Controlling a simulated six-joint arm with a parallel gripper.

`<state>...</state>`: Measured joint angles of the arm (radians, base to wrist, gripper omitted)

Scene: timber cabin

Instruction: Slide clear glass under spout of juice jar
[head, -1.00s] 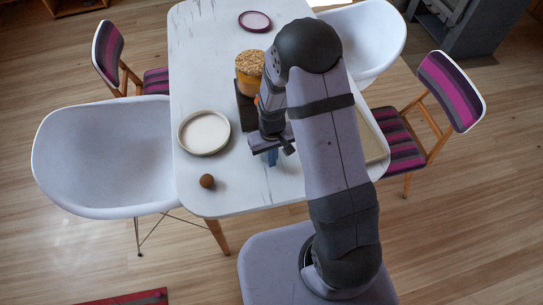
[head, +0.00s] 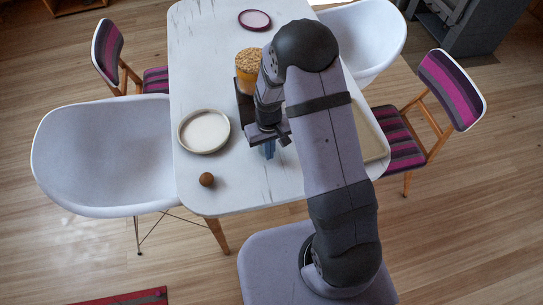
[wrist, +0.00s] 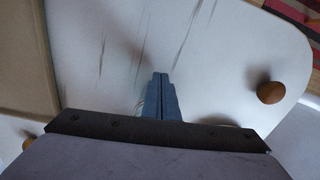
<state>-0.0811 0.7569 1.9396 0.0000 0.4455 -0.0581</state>
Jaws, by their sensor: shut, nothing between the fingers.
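The juice jar (head: 248,74), with orange contents and a tan, lumpy top, stands on a dark stand (head: 243,108) on the table. My arm covers part of it, and I cannot make out its spout. My gripper (head: 269,154) is on the near side of the stand, above the table, fingers pointing down. In the wrist view my gripper (wrist: 160,78) has its blue-grey fingers together with nothing between them. I cannot make out the clear glass in either view; my arm may hide it.
On the white table (head: 250,195), a cream plate (head: 204,132) and brown ball (head: 206,180) lie left of my gripper. A beige tray (head: 374,139) is at right, partly behind my arm. A purple-rimmed dish (head: 255,20) is at the far end. Chairs surround the table.

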